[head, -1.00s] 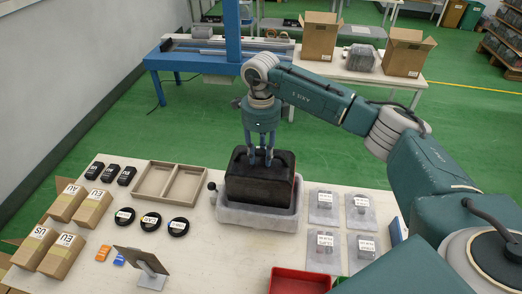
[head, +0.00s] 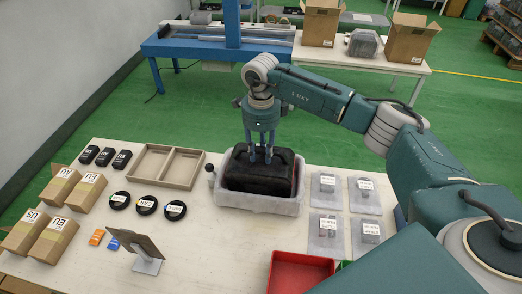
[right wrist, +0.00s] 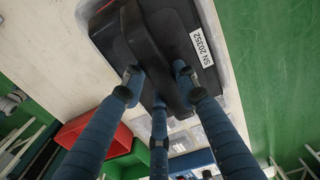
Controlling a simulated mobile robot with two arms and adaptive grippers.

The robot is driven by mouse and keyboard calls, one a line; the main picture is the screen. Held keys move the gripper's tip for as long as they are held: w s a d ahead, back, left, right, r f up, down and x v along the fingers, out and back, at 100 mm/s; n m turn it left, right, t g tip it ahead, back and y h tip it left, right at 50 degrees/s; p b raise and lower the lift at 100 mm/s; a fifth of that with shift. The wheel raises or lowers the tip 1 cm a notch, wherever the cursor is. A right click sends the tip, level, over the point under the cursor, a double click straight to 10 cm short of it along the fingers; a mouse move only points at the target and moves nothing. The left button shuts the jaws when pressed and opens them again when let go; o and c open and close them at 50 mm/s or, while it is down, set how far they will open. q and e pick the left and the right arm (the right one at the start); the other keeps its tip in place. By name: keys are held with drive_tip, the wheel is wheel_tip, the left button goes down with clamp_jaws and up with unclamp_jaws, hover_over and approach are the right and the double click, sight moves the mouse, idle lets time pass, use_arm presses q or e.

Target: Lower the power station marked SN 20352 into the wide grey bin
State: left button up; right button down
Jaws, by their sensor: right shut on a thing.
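In the right wrist view the power station (right wrist: 165,35) shows a white label reading SN 20352 (right wrist: 202,47). My right gripper (head: 262,160) is shut on the power station at its top handle, with its fingers pointing down. Whether the underside touches the bin floor is hidden. My left gripper is not in view.
An empty wooden two-part tray (head: 167,147) stands left of the bin. Bagged items (head: 325,225) lie to its right. A red bin (head: 301,272) is at the front edge. A tablet on a stand (head: 140,245), black discs and labelled cartons occupy the left.

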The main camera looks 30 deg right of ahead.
drive_tip(key=shift+w+r, duration=0.15)
drive_tip(key=shift+r, duration=0.15)
drive_tip(key=c, duration=1.3)
unclamp_jaws()
drive_tip(key=shift+o, duration=0.2)
drive_tip(key=shift+s+f, duration=0.3)
drive_tip(key=shift+s, duration=0.1)
drive_tip(key=shift+w+r+p, duration=0.15)
drive_tip(key=shift+r+p, duration=0.2)
drive_tip(key=shift+r, duration=0.2)
wheel_tip(320, 180, up, 21)
drive_tip(key=p, duration=1.1)
drive_tip(key=shift+a, duration=0.1)
